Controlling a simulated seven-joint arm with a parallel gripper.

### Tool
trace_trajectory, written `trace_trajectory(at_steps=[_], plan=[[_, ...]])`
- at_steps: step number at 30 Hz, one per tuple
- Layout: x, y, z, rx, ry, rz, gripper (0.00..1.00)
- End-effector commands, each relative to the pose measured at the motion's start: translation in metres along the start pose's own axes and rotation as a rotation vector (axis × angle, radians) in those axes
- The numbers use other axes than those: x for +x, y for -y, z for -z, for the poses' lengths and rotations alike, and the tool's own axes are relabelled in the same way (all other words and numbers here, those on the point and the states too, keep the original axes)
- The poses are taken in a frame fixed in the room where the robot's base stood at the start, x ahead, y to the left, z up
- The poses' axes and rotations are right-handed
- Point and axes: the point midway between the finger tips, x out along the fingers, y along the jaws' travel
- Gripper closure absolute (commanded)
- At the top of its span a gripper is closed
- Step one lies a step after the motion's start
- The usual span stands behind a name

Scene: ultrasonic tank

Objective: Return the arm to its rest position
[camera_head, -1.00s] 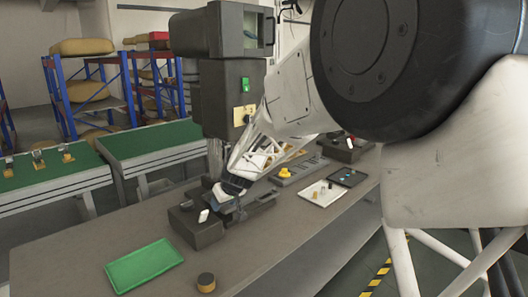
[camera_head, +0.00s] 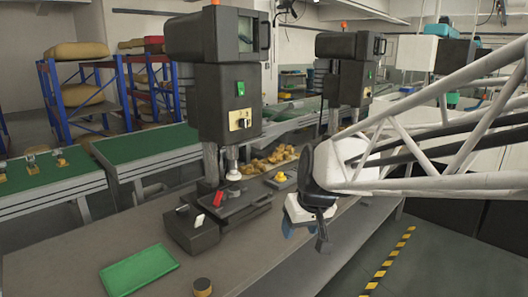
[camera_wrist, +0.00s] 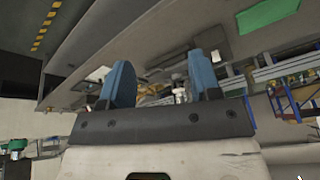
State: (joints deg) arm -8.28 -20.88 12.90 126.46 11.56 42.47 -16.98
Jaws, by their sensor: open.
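My gripper (camera_head: 305,236) hangs over the right part of the workbench (camera_head: 110,230), clear of the machine. In the wrist view my gripper (camera_wrist: 161,78) shows two blue fingers spread apart with nothing between them. The black ultrasonic machine (camera_head: 228,92) stands at the left of my gripper. Below its head is a dark fixture (camera_head: 245,207) with a small red part (camera_head: 218,197) and a white piece (camera_head: 199,220) on the block beside it.
A yellow button (camera_head: 281,177) sits behind my gripper. A second machine (camera_head: 348,80) stands farther back. The floor at right, with a striped line (camera_head: 388,265), looks open.

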Motion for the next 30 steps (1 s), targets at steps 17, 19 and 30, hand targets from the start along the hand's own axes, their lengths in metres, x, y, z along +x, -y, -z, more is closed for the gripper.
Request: trace_trajectory(at_steps=[17,19,30], plan=[[-0.058,-0.028,-0.179,0.247,0.091,-0.142,0.43],[-0.059,-0.029,-0.195,0.270,0.099,-0.155,0.43],[-0.062,-0.030,-0.222,0.312,0.115,-0.181,0.43]])
